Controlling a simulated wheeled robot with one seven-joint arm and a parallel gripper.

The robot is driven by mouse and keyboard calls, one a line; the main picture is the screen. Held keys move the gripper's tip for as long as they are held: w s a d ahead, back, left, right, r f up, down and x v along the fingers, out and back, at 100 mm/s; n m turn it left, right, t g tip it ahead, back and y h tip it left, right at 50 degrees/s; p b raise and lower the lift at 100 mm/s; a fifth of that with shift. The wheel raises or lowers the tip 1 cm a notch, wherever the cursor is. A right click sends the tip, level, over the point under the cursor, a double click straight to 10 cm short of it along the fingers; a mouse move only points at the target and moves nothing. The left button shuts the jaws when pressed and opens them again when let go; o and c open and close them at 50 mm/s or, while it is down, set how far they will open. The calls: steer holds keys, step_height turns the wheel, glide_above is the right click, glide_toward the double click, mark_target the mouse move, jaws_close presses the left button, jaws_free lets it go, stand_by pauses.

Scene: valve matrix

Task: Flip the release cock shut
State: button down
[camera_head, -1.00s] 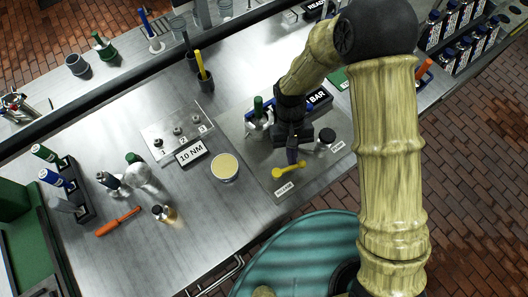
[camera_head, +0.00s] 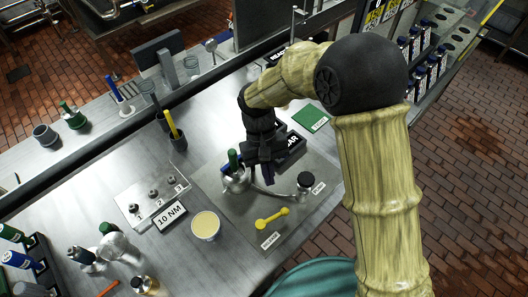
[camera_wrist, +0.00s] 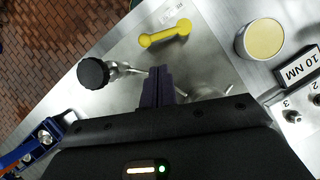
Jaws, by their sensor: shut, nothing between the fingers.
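The release cock is a yellow lever (camera_head: 272,217) lying flat on the metal plate (camera_head: 233,213), beside a small label (camera_head: 270,240) whose text is hard to read now. In the wrist view the yellow lever (camera_wrist: 165,33) lies ahead of the fingers, clear of them. My gripper (camera_head: 268,183) is shut and empty, with its dark fingers pointing down over the plate, behind the lever and apart from it. The closed fingertips also show in the wrist view (camera_wrist: 160,72).
A black knob (camera_head: 305,180) stands right of my gripper, and a green-topped metal fitting (camera_head: 235,172) stands close on its left. A cup of yellow material (camera_head: 205,225) and a 10 NM sign (camera_head: 170,215) stand left.

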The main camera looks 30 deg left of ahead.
steer(key=v, duration=0.7)
steer(key=shift+b, duration=0.4)
steer(key=shift+w+a+r, duration=0.1)
steer(key=w+d+m+t+y, duration=0.1)
steer(key=w+d, duration=0.2)
steer(key=d, duration=0.2)
steer(key=w+d+m+y, duration=0.1)
steer(key=w+d+m, duration=0.15)
steer(key=d, duration=0.35)
steer(key=s+d+m+t+y, duration=0.1)
steer(key=d+m+t, duration=0.4)
steer(key=d, duration=1.9)
steer(key=shift+s+d+m+y, duration=0.4)
steer(key=shift+s+m, duration=0.15)
steer(key=shift+s, duration=0.3)
steer(key=shift+a, duration=0.1)
